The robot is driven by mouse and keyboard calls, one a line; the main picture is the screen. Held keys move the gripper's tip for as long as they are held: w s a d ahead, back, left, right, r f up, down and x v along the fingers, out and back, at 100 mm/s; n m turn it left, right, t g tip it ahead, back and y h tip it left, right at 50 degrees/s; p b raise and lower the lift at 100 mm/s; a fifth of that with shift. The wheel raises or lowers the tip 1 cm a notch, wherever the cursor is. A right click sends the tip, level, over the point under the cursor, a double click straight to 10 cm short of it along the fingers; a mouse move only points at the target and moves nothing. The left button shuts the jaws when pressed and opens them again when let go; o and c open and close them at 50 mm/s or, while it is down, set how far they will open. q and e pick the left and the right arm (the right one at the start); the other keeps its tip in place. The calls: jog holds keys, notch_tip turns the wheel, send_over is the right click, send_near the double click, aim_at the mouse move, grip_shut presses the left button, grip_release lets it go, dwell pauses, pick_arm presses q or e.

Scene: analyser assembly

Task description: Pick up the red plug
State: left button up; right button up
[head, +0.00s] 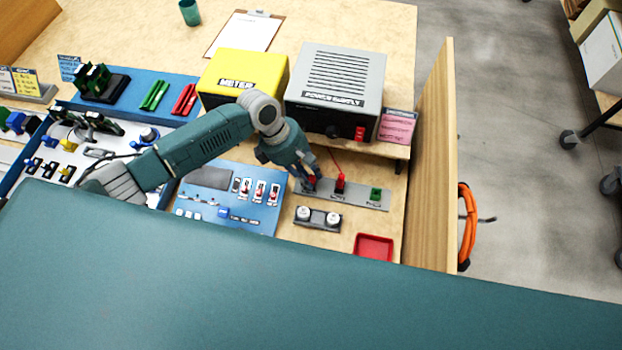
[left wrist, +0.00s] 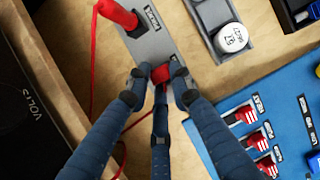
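A red plug (head: 340,182) with a red lead stands in the middle of a grey strip (head: 361,194). It also shows in the left wrist view (left wrist: 118,12), at the top. A second red piece (left wrist: 161,74) sits at the strip's near-left end in the head view, between my left gripper's fingertips. My left gripper (head: 308,182) points down over it. In the left wrist view its three fingers (left wrist: 160,82) surround the piece closely. I cannot tell whether they press on it. The fingers hide part of it. My right gripper is not in view.
A green piece (head: 375,193) sits at the strip's right end. The grey power supply (head: 335,75) and yellow meter (head: 225,70) stand behind. A blue panel (head: 235,185) is left.

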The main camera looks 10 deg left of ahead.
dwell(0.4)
pick_arm(q)
jog(key=shift+d+r, duration=0.1)
jog(key=shift+r, duration=0.4)
notch_tip(320, 180, up, 19)
jog(key=shift+r+b, duration=0.1)
jog(key=shift+b, duration=0.75)
jog(key=shift+c, duration=0.4)
jog(key=shift+o, duration=1.4)
grip_shut()
jog(key=shift+p, duration=1.1)
